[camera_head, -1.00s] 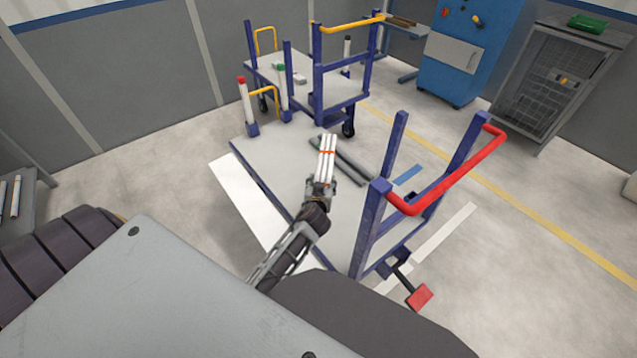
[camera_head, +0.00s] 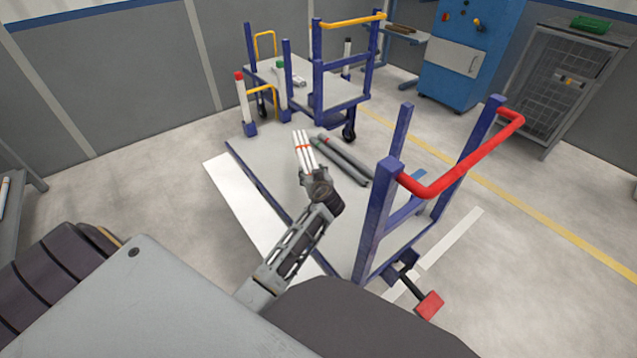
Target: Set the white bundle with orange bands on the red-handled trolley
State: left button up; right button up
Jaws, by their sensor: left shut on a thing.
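The white bundle with an orange band (camera_head: 303,147) is in my left gripper (camera_head: 310,172), which is shut on its near end. The bundle points away from me and shows over the grey deck of the red-handled trolley (camera_head: 270,165). I cannot tell whether it touches the deck. The trolley's red handle (camera_head: 465,165) is at the right on blue posts. A dark grey pipe bundle (camera_head: 342,160) lies on the deck just right of the white bundle. My right gripper is not in view.
White posts with red (camera_head: 242,100) and green (camera_head: 282,88) tops stand at the trolley's far end. A yellow-handled trolley (camera_head: 345,95) stands behind. A blue cabinet (camera_head: 465,60) and a mesh cage (camera_head: 570,85) are at the back right. The deck left of the bundle is clear.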

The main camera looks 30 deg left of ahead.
aim_at(305, 170)
pick_arm(q)
jog(key=shift+w+a+f+n+g+y+b, duration=0.3)
jog(key=shift+a+b, duration=0.2)
jog(key=shift+b, duration=0.35)
jog(key=shift+w+a+f+n+g+y+b, duration=0.2)
jog(key=shift+w+a+f+n+y+b, duration=0.2)
jog(key=shift+b, duration=0.4)
jog(key=a+b, duration=0.1)
jog(key=n+g+b, duration=0.1)
jog(key=b, duration=0.1)
jog(key=shift+w+a+f+n+y, duration=0.3)
jog(key=shift+w+a+f+y, duration=0.05)
jog(key=shift+f+y, duration=0.05)
jog(key=g+b, duration=0.1)
jog(key=a+n+g+b, duration=0.1)
jog(key=b, duration=0.1)
jog(key=shift+w+a+f+y, duration=0.2)
jog(key=shift+w+y, duration=0.05)
jog(key=shift+y, duration=0.05)
jog(key=shift+a+n+g+b, duration=0.15)
jog(key=shift+n+g+b, duration=0.15)
jog(key=shift+n+b, duration=0.1)
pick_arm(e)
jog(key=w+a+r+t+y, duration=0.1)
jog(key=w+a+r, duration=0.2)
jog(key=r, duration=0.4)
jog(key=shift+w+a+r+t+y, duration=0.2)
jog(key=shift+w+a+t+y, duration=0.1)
